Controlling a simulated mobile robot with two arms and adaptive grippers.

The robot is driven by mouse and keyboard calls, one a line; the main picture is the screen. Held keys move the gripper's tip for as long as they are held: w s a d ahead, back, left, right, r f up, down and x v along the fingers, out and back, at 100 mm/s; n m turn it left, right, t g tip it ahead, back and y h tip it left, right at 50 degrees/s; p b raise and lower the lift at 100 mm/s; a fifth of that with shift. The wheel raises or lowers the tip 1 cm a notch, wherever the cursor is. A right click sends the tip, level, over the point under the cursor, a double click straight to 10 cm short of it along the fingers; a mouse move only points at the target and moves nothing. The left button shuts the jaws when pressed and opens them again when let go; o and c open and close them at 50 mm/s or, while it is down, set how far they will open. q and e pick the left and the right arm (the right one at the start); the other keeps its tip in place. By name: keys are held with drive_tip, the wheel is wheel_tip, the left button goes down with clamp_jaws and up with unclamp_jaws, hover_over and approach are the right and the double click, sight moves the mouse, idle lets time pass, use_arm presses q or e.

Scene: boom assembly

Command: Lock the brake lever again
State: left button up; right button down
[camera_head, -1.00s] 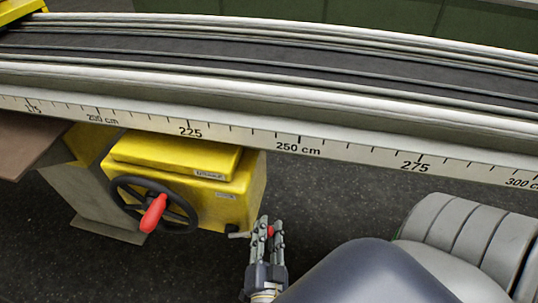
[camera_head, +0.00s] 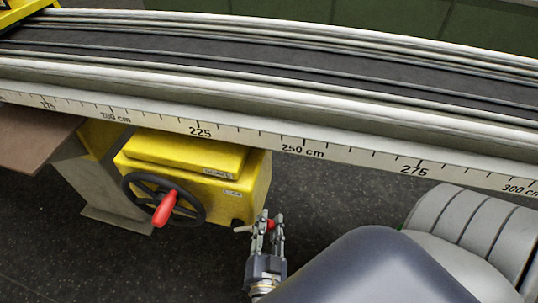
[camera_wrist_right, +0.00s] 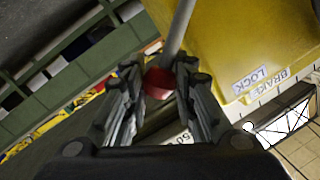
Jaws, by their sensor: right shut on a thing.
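The brake lever is a thin metal rod with a red knob (camera_head: 271,224), beside the lower right of the yellow brake box (camera_head: 256,190). In the right wrist view the lever's rod (camera_wrist_right: 179,30) runs from the top down to the red knob (camera_wrist_right: 158,84). My right gripper (camera_head: 271,216) has its fingers on both sides of the knob and is shut on it. In the right wrist view the fingers (camera_wrist_right: 160,72) flank the knob. The box carries LOCK and BRAKE labels (camera_wrist_right: 250,80). My left gripper is not in view.
A black handwheel with a red handle (camera_head: 165,208) sits on the box's front. The long boom with its centimetre scale (camera_head: 302,150) runs above the box and gripper. A brown board (camera_head: 35,145) is at the left. Dark floor below is open.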

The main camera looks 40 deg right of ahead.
drive_tip(key=shift+s+f, duration=0.15)
drive_tip(key=shift+f, duration=0.1)
drive_tip(key=c, duration=1.3)
unclamp_jaws()
drive_tip(key=shift+r, duration=0.2)
drive_tip(key=v, duration=0.7)
drive_tip(key=shift+s+a, duration=0.15)
drive_tip(key=shift+s, duration=0.05)
